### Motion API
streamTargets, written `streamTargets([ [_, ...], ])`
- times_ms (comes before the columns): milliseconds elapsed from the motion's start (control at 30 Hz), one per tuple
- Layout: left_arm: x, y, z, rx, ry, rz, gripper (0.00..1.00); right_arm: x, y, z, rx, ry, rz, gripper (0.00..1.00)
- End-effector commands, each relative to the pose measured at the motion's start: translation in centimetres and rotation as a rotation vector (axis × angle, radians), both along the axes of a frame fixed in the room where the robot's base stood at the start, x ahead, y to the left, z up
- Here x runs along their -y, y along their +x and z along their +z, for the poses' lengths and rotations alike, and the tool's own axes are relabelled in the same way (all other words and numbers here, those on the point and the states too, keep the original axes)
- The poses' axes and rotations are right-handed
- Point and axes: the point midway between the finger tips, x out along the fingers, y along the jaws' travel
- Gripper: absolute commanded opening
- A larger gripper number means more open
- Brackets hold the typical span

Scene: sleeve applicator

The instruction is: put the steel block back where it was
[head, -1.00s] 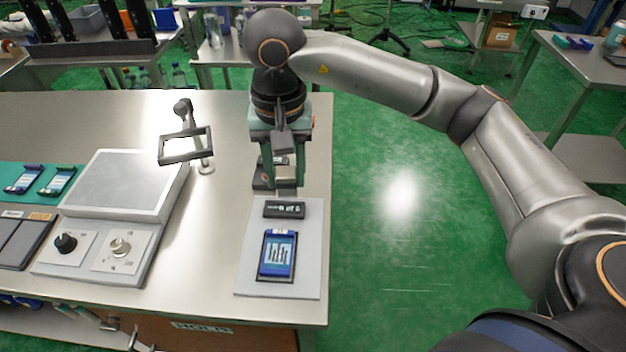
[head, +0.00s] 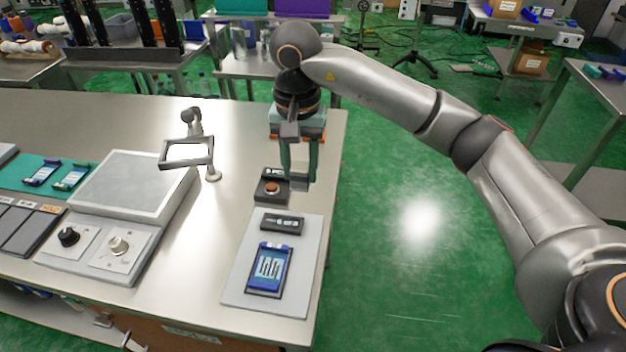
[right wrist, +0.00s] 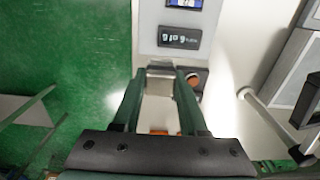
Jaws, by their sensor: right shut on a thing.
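My right gripper (head: 298,178) points down above the right edge of the steel table. It is shut on the small grey steel block (head: 298,183), which sits between its fingertips. In the right wrist view the block (right wrist: 160,82) shows between the two green fingers. Close by on the left in the head view is a dark box with an orange-red button (head: 271,187). A light grey board (head: 239,287) lies in front, bearing a dark label plate (head: 282,223) and a blue-screened device (head: 268,269). My left gripper is out of view.
A square frame on a stand (head: 187,153) rises left of the gripper. A grey console with a pale plate (head: 132,182) and two knobs stands farther left, near a teal mat (head: 30,166) with small devices. Right of the table is open green floor.

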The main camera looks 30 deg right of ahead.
Motion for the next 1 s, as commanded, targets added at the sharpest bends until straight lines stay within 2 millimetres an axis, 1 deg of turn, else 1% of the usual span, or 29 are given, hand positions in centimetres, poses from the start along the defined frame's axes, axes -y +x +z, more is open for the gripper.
streamTargets([
  [67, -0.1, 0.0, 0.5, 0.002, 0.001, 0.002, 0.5, 1.5, 1.4, -0.7, -0.002, 0.0, -0.006, 0.0],
  [100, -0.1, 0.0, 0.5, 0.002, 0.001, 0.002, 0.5, 2.1, 1.9, -1.4, -0.005, 0.0, -0.004, 0.0],
  [200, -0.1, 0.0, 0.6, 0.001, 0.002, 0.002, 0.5, 3.1, 3.0, -3.5, -0.004, 0.0, -0.002, 0.0],
  [333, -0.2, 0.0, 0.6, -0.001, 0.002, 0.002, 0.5, 4.1, 4.0, -5.2, -0.002, 0.0, 0.0, 0.0],
  [567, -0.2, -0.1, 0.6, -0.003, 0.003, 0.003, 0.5, 4.8, 4.8, -6.4, 0.001, 0.001, 0.001, 0.0],
  [633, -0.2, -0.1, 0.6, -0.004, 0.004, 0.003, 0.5, 5.2, 5.1, -7.1, -0.002, 0.001, 0.001, 0.0],
  [800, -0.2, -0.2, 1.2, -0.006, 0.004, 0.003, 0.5, 5.1, 5.0, -9.6, -0.002, 0.0, 0.002, 0.0],
  [867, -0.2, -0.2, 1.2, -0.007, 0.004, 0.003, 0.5, 5.1, 5.0, -9.9, 0.0, 0.001, 0.003, 0.0],
  [1000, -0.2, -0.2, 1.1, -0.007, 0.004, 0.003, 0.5, 5.1, 5.1, -9.9, 0.003, 0.002, 0.003, 0.0],
])
